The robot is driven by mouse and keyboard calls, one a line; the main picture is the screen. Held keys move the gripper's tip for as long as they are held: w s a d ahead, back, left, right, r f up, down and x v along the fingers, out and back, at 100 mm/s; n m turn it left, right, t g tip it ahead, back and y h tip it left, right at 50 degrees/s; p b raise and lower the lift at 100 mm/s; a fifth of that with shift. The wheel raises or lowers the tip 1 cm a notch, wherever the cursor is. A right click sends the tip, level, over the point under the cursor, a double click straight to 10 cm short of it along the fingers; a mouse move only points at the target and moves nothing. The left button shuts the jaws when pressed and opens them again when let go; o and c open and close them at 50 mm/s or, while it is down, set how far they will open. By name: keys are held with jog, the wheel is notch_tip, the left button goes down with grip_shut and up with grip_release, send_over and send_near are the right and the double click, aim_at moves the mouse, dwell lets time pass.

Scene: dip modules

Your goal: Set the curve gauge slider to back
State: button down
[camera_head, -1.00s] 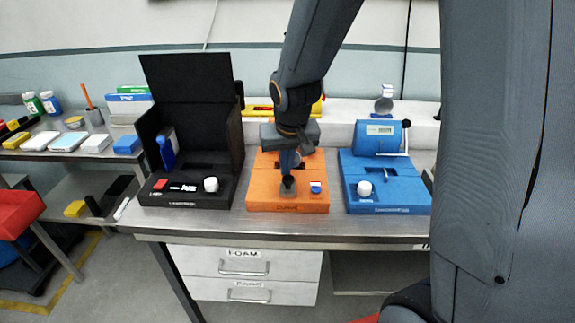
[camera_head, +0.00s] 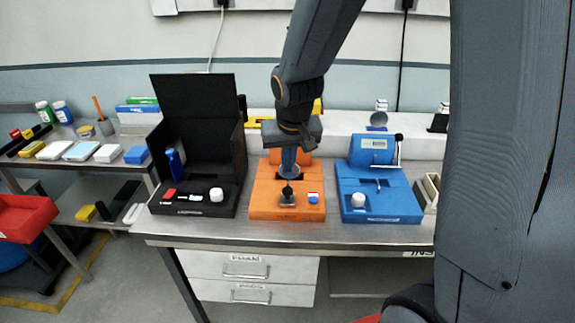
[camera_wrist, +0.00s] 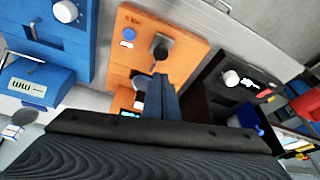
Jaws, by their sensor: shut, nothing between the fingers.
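The orange module (camera_head: 259,203) stands in the middle of the bench, its front label too small to read. A black knob (camera_head: 288,191) rises from a grey plate near its front; the knob also shows in the wrist view (camera_wrist: 160,47). A blue button (camera_head: 313,198) sits to the knob's right. I cannot tell which of these is the gauge slider; the slot behind the knob is partly hidden by my gripper. My gripper (camera_head: 290,174) is shut and empty, pointing down over the module just behind the knob. In the wrist view its blue fingers (camera_wrist: 160,88) appear apart from the knob.
A black module with a raised lid (camera_head: 193,108) stands on the left, a blue module (camera_head: 380,208) with a small display on the right. Narrow gaps separate them from the orange one. A side table at far left holds several small boxes. The bench's front strip is clear.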

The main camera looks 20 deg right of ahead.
jog(key=shift+p+v, duration=0.55)
jog(key=shift+v, duration=0.5)
jog(key=shift+w, duration=0.1)
